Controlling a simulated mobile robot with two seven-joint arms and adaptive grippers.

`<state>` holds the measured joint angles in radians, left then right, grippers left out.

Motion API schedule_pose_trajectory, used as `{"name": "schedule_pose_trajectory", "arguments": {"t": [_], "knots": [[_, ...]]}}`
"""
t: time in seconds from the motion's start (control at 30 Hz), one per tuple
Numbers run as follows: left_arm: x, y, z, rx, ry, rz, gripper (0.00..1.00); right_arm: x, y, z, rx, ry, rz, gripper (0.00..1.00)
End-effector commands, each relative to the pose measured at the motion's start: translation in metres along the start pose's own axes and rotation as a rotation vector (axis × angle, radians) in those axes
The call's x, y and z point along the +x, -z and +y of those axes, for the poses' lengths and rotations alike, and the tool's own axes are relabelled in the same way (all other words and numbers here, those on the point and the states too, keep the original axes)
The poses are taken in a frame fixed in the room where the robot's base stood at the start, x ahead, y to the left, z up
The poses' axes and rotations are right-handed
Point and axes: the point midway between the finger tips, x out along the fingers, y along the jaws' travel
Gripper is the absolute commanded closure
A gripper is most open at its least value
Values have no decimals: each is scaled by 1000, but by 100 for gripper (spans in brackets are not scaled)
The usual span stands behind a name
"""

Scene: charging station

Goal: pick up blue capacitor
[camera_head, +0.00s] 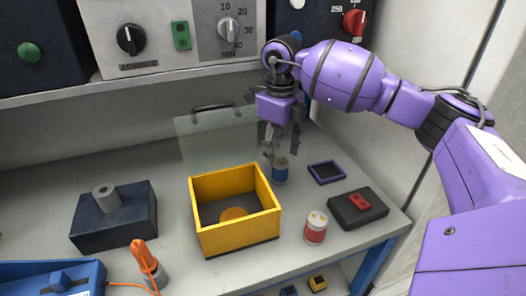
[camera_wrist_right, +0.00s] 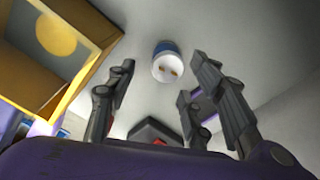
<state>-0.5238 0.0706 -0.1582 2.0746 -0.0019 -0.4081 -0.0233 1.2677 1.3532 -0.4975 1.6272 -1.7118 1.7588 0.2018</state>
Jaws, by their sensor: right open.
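The blue capacitor (camera_head: 280,173) is a small upright cylinder on the table, just right of the yellow box's back corner. In the wrist view the blue capacitor (camera_wrist_right: 167,62) shows its pale end with two small terminals, between the fingertips in the picture. My right gripper (camera_head: 282,148) points down over it, fingers spread and empty; one finger hides part of the capacitor. In the wrist view my right gripper (camera_wrist_right: 162,75) is open, and contact with the capacitor cannot be made out. My left gripper is not in view.
A yellow open box (camera_head: 238,237) stands close on the left. A purple-rimmed tray (camera_head: 326,172), a dark block with a red piece (camera_head: 357,210) and a red capacitor (camera_head: 316,228) lie to the right and front. A clear panel (camera_head: 205,140) and shelf equipment (camera_head: 180,35) are behind.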

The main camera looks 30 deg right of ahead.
Motion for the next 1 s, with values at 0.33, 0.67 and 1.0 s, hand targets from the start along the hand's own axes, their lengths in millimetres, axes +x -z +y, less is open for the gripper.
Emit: {"name": "schedule_pose_trajectory", "arguments": {"t": [0.33, 0.67, 1.0], "knots": [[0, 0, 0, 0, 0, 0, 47, 34, 0, -2, 1, -2, 4, 52], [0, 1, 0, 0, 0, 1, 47, 76, 0, -6, 0, -1, 3, 52], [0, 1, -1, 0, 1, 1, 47, 77, -1, -6, 0, 0, 2, 69]]}}
